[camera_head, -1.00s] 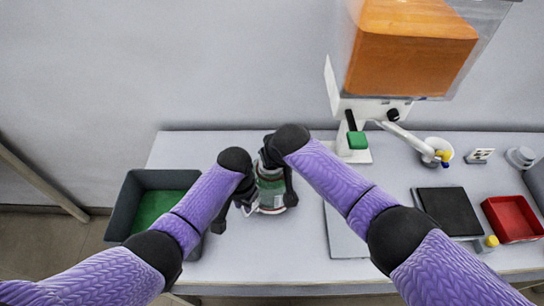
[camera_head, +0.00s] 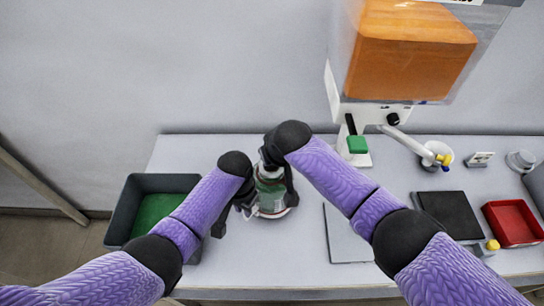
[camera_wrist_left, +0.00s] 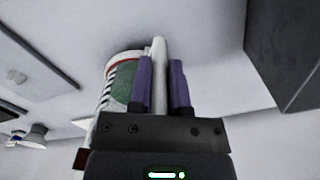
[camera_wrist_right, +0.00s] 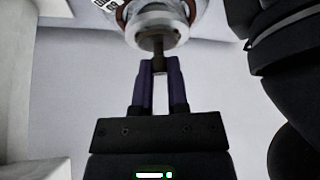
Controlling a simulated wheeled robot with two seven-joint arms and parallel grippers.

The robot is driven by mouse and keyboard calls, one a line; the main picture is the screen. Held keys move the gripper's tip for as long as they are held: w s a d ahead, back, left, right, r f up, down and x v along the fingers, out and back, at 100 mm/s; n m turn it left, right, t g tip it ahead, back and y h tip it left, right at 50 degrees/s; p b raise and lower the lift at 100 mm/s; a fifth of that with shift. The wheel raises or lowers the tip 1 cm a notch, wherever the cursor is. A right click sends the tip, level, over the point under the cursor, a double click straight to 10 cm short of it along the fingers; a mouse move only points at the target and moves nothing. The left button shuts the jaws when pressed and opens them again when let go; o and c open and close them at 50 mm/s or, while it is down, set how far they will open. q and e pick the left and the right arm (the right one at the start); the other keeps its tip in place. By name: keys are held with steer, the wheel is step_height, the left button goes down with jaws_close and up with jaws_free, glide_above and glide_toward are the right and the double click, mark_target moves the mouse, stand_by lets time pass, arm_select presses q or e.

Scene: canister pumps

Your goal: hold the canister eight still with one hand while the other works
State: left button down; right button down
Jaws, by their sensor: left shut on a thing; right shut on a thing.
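The canister (camera_head: 270,198), white with a green label, stands on the table between my arms. It also shows in the left wrist view (camera_wrist_left: 122,82). My left gripper (camera_head: 248,205) is at its left side; in the left wrist view its fingers are shut on an upright pale bar (camera_wrist_left: 159,75) beside the body, apparently the handle. My right gripper (camera_head: 272,172) is at the canister's top. In the right wrist view its fingers are shut on a short dark stem (camera_wrist_right: 158,52) below a white round collar (camera_wrist_right: 158,28). My arms partly hide the canister in the head view.
A dark crate with a green floor (camera_head: 122,210) is at the left. To the right are a grey mat (camera_head: 345,240), a dispenser with an orange tank (camera_head: 410,50), a black pad (camera_head: 449,212) and a red tray (camera_head: 513,222). The table's front middle is clear.

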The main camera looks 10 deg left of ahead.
steer(key=shift+r, duration=0.6)
stand_by(0.4)
steer(key=shift+r, duration=3.7)
arm_select(q)
steer(key=shift+c, duration=2.4)
jaws_free()
step_height(320, 180, up, 12)
steer(key=shift+r, duration=0.1)
